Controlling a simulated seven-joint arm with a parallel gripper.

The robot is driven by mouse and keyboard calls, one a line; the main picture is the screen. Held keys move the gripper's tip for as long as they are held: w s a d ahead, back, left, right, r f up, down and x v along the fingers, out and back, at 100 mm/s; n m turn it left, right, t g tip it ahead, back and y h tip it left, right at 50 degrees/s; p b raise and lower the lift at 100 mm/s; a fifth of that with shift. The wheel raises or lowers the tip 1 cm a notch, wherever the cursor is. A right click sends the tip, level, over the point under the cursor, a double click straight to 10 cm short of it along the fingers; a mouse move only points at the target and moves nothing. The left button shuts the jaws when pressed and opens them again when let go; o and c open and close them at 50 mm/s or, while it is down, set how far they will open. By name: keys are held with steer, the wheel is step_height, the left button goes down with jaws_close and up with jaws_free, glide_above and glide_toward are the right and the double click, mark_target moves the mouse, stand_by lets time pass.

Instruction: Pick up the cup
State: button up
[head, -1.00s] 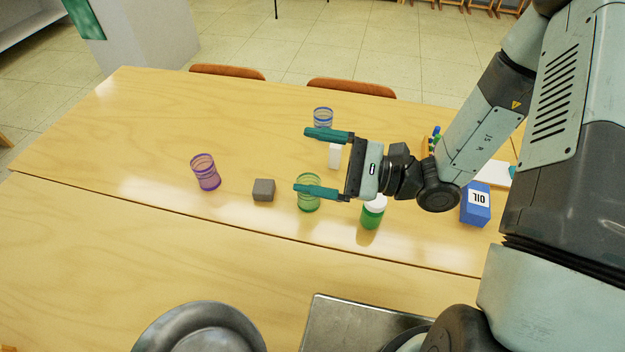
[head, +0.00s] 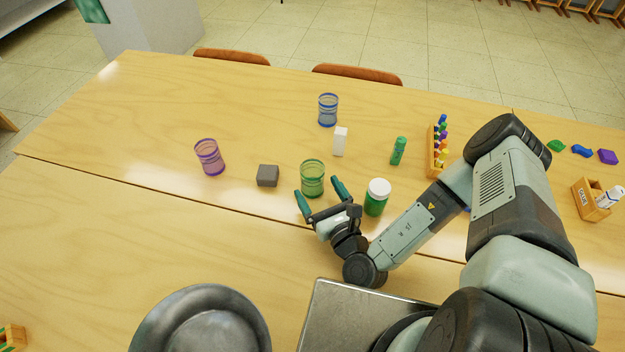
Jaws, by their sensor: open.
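Three see-through ringed cups stand upright on the wooden table: a green cup (head: 313,179) near the middle, a purple cup (head: 209,157) to the left, and a blue cup (head: 328,110) farther back. My gripper (head: 319,187) is open, its teal fingers pointing away from me toward the green cup. One fingertip shows just left of the green cup and the other just right of it. The cup's lower part shows between them. I cannot tell whether either finger touches it.
A grey block (head: 268,176) sits left of the green cup. A white-capped green jar (head: 376,198) stands close on the right. A white block (head: 340,141) and a green bottle (head: 398,151) stand behind. A marker rack (head: 437,150) is farther right.

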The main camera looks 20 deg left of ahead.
mark_target(308, 168)
steer(key=shift+w+d+x, duration=0.1)
steer(key=shift+d+x, duration=0.05)
steer(key=shift+x, duration=1.65)
steer(key=shift+w+d+x, duration=0.1)
steer(key=shift+x, duration=1.7)
steer(key=c, duration=1)
